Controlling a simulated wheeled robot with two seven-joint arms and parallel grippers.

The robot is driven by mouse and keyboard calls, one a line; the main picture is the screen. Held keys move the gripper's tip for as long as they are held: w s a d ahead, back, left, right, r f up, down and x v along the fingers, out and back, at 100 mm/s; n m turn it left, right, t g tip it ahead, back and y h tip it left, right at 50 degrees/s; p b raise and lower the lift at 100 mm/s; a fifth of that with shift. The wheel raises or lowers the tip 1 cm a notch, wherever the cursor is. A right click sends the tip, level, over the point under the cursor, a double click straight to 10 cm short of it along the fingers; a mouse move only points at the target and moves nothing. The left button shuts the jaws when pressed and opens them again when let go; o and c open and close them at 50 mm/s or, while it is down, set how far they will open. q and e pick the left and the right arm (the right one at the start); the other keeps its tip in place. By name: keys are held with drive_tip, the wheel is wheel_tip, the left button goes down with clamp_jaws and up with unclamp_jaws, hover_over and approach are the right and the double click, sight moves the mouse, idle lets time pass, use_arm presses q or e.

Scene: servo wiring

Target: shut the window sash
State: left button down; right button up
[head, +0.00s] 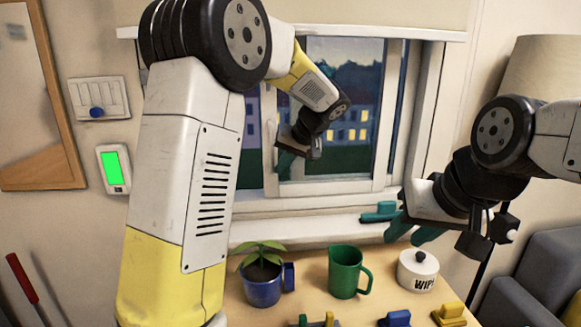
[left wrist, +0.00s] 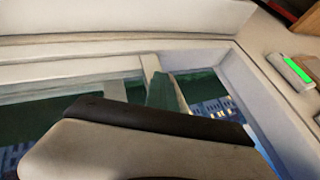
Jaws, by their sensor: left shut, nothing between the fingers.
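The white-framed window sash (head: 335,186) stands in the window, with a strip of night scene showing between its left stile and the left side of the frame. My left gripper (head: 284,163) is shut and empty at that left stile. In the left wrist view its green fingers (left wrist: 165,95) are right beside the white stile (left wrist: 152,66); whether they touch it I cannot tell. The dark and pale gripper body hides much of the sash there. My right gripper (head: 408,226) is open and empty, in front of the sill's right end.
A potted plant (head: 262,291), a green jug (head: 344,272) and a white lidded pot (head: 417,271) stand on the table below the window. Several small coloured items lie at its front. A green-screened wall device (head: 115,168) and a slider panel (head: 99,98) are on the left wall.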

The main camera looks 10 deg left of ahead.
use_arm(q)
drive_tip(key=s+a, duration=0.3)
drive_tip(key=a, duration=1)
drive_tip(key=s+a, duration=0.3)
drive_tip(key=a, duration=1)
drive_tip(key=shift+a, duration=0.35)
drive_tip(key=shift+s+a, duration=0.1)
